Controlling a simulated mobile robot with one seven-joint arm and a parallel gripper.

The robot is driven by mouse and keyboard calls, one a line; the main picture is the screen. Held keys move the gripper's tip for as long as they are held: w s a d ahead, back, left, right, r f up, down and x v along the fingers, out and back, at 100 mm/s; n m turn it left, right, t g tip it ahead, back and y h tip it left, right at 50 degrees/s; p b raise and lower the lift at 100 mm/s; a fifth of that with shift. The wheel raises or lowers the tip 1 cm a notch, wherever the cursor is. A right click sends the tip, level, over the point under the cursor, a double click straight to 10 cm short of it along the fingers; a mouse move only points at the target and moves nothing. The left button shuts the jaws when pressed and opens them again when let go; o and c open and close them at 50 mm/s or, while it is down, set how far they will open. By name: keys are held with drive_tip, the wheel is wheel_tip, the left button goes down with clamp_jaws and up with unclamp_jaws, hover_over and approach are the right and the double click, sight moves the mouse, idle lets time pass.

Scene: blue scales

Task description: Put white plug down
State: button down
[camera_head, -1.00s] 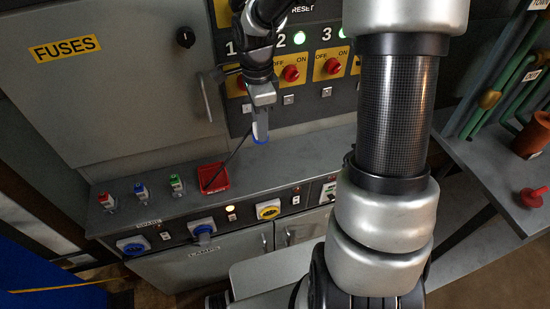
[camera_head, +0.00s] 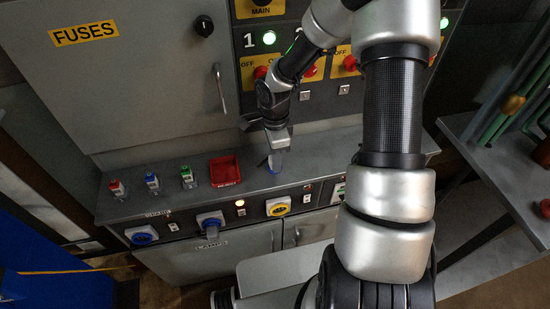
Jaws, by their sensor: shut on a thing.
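My gripper (camera_head: 276,150) is just above the grey shelf, right of the red tray. It is shut on a pale whitish-blue piece, the white plug (camera_head: 276,163), whose lower end points down near the shelf top. The fingers partly hide the plug, and I cannot tell if it touches the shelf. The grey shelf (camera_head: 330,160) runs along the front of the panel.
A red tray (camera_head: 224,171) lies left of my gripper. Red (camera_head: 117,189), blue (camera_head: 152,182) and green (camera_head: 187,176) fuses stand farther left. Sockets line the shelf's front face, including a yellow one (camera_head: 278,206). The shelf right of my gripper looks clear.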

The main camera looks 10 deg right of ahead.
drive_tip(key=c, duration=1.4)
unclamp_jaws()
wheel_tip(320, 180, up, 12)
drive_tip(key=p, duration=0.1)
drive_tip(key=s+r+n+t+p, duration=0.2)
drive_tip(key=s+r+n+p, duration=0.2)
drive_tip(key=s+r+n, duration=0.5)
drive_tip(key=s+r+n+t+p, duration=0.3)
drive_tip(key=s+r+n, duration=0.6)
drive_tip(key=r, duration=1)
drive_tip(key=shift+s+r+t+p, duration=0.25)
drive_tip(key=shift+s+t+p, duration=0.1)
drive_tip(key=shift+s, duration=0.35)
